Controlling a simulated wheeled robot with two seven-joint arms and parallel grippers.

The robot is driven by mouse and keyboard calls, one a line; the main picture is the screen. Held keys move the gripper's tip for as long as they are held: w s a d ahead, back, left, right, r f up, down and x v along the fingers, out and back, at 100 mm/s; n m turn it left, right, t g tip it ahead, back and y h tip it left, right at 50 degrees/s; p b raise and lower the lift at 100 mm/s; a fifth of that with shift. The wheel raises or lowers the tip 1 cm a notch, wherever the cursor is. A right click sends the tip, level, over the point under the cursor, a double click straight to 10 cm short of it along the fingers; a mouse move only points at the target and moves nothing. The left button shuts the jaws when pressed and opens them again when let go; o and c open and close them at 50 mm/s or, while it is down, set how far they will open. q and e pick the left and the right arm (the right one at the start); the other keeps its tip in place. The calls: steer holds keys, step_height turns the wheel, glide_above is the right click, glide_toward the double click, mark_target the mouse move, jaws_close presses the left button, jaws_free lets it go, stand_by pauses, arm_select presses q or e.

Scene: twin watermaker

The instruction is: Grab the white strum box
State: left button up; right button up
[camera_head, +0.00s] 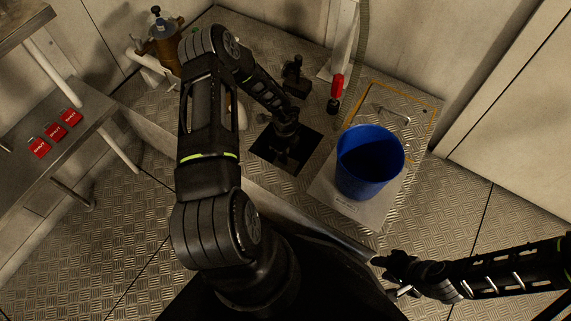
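I cannot make out a white strum box; my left arm covers part of the scene. My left gripper (285,158) points down over a dark square opening (262,150) in the raised metal floor. Its fingers blend into the dark, so I cannot see whether they are apart or hold anything. My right gripper (398,292) is low at the right, beyond the front edge of the raised floor and apart from the bucket. Its fingers are too small and dark to read.
A blue bucket (369,163) stands on a light panel (335,200) right of the opening. A red-handled valve (336,90) and a dark fitting (296,77) are behind. A brass-coloured unit (163,45) stands back left. A shelf (30,160) with red boxes (55,133) is left.

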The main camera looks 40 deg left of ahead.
arm_select(q)
jaws_close()
stand_by(0.9)
